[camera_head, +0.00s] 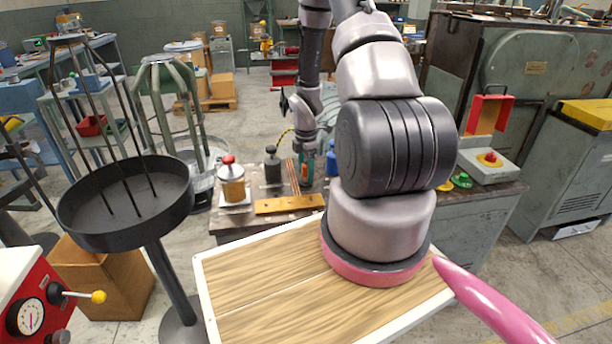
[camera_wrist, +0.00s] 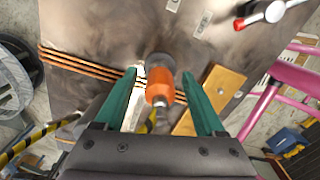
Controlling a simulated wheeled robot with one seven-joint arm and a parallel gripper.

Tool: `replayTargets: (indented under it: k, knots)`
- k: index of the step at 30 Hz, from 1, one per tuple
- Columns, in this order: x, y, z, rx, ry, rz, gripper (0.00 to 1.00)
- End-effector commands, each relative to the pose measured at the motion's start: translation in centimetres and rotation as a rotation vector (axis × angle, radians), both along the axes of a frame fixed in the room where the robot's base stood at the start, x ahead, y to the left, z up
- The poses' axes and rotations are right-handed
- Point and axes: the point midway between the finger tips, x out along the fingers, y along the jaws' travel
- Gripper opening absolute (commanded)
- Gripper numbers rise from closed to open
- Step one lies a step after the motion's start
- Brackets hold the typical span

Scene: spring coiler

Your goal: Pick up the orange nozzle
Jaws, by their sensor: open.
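The orange nozzle (camera_wrist: 160,88) shows in the wrist view, lying between the two teal fingers of my gripper (camera_wrist: 159,75). The fingers are spread, with a visible gap on each side of the nozzle. I cannot tell how far above or below the fingertips it is. In the head view my gripper (camera_head: 306,168) points down over the dark worktop behind the wooden board.
A yellow bar with holes (camera_wrist: 212,100) lies just right of the nozzle; it also shows in the head view (camera_head: 290,204). Thin copper rods (camera_wrist: 85,67) run left of it. A dark bottle (camera_head: 272,167) and a red-capped jar (camera_head: 232,182) stand left of my gripper.

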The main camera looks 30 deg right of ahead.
Motion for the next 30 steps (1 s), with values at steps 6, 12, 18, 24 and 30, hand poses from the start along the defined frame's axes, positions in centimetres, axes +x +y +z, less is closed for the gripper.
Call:
replayTargets:
  k: [6,12,18,24,30]
  knots:
    - [0.0,0.0,0.0,0.000,0.000,-0.001,0.41]
    - [0.0,0.0,0.0,0.000,0.000,-0.001,0.00]
    - [0.0,0.0,0.1,0.000,0.000,-0.001,0.00]
    - [0.1,0.0,2.0,0.000,-0.004,-0.002,0.00]
    - [0.1,-0.1,6.2,0.000,-0.005,-0.003,0.00]
